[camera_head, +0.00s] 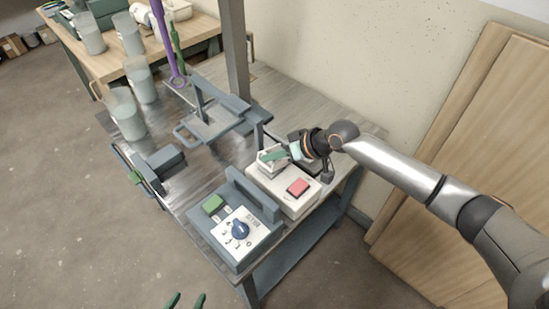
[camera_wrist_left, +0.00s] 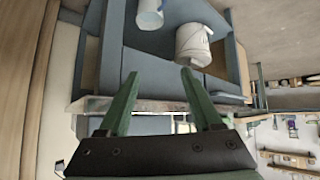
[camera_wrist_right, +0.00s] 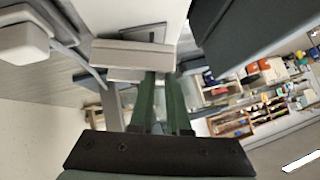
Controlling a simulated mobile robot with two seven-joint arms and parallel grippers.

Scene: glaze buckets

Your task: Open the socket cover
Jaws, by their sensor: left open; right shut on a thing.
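A pale box (camera_head: 283,195) with a red switch (camera_head: 298,187) sits on the metal table. The socket cover (camera_head: 267,168), a pale frame-like piece, is at the box's far end. In the right wrist view the cover (camera_wrist_right: 130,54) shows as a beige bar at my fingertips. My right gripper (camera_head: 277,156) is shut on the socket cover; its green fingers (camera_wrist_right: 160,78) are close together. The fingers partly hide the cover, and its exact angle is hard to tell. My left gripper (camera_head: 186,299) is open and empty, low in front of the table; its fingers (camera_wrist_left: 157,82) are wide apart.
A clear bucket (camera_head: 125,115) stands at the table's left. A white bucket (camera_wrist_left: 192,46) shows in the left wrist view.

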